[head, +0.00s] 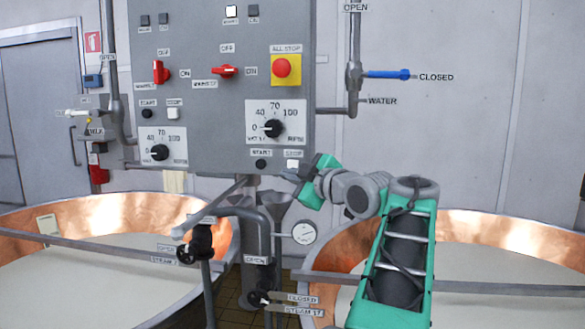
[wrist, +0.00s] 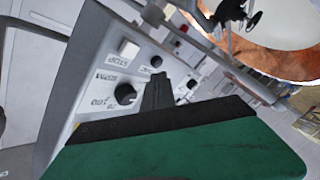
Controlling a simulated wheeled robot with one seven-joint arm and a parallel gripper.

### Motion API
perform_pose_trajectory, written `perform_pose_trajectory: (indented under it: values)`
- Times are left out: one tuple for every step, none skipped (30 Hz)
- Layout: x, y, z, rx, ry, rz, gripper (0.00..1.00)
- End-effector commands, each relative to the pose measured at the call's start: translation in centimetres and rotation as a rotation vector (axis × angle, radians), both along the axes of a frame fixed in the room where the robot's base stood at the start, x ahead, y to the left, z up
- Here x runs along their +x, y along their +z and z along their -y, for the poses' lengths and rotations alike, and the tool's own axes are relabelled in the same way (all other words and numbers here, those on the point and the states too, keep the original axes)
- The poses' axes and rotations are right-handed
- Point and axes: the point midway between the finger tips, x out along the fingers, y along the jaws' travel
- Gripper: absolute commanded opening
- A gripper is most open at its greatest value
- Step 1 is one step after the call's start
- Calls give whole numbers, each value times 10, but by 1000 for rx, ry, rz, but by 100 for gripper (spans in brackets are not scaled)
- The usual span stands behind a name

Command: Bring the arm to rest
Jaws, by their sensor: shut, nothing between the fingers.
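My arm, with green and grey links, rises from the lower right in the head view and bends left toward the control panel (head: 215,100). My gripper (head: 290,173) is at the panel's lower right, close to the white STOP button (head: 293,163). The fingers are shut and hold nothing. In the wrist view, the dark fingers of my gripper (wrist: 158,85) point at the panel face, beside a black knob (wrist: 125,94) and a white button (wrist: 129,49). I cannot tell whether the fingertips touch the panel.
Copper vats of pale liquid stand at left (head: 75,215) and right (head: 480,226). Between them are pipes, a black valve handle (head: 200,240) and a round gauge (head: 304,232). A blue-handled water valve (head: 388,74) is on the wall, right of the panel. The wall area above my arm is clear.

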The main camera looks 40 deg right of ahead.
Motion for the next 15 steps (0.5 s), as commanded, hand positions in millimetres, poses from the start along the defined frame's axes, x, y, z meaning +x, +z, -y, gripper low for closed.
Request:
perform_pose_trajectory:
  values:
    - [0,0,0,0,0,0,0]
    - [0,0,0,0,0,0,0]
    - [0,0,0,0,0,0,0]
    - [0,0,0,0,0,0,0]
    - [0,0,0,0,0,0,0]
    - [0,0,0,0,0,0,0]
    - [0,0,0,4,0,0,0]
    - [0,0,0,14,-1,2,0]
    - [0,0,0,44,-3,4,0]
    - [0,-4,0,84,-8,-5,0]
    - [-1,-11,1,140,-16,-29,0]
    - [-5,-28,13,242,-72,-80,0]
    - [-10,-44,27,322,-136,-118,0]
    - [-16,-64,40,401,-196,-153,0]
    - [-26,-94,55,507,-279,-200,0]
